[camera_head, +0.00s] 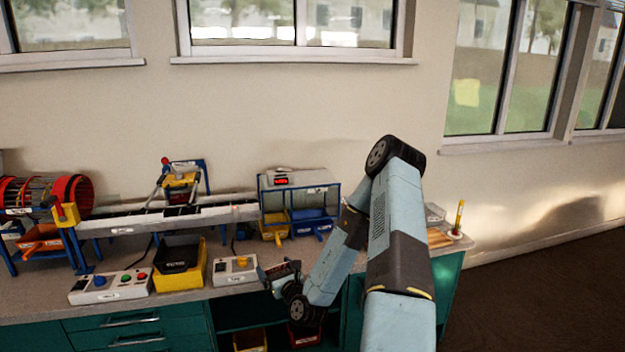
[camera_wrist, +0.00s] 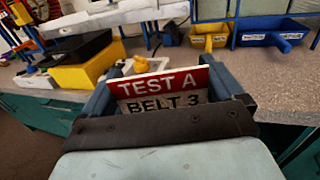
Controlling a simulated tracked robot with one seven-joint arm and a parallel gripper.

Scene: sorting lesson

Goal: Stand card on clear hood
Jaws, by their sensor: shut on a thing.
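The card (camera_wrist: 160,88) has a red band reading TEST A above a white part reading BELT 3. In the wrist view it stands upright between the two fingers of my gripper (camera_wrist: 163,76), which is shut on it. In the head view my gripper (camera_head: 277,272) is at the bench's front edge, below and in front of the clear hood (camera_head: 310,180). The hood is a see-through box on a blue frame at the right end of the belt. A small unit with a red display (camera_head: 281,180) shows at its upper left. The wrist view shows only the frame's lower part.
A yellow bin (camera_head: 275,230) and a blue bin (camera_head: 312,224) sit under the hood. A white box with a yellow knob (camera_head: 235,270) and a black tray on a yellow bin (camera_head: 180,275) stand left of my gripper.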

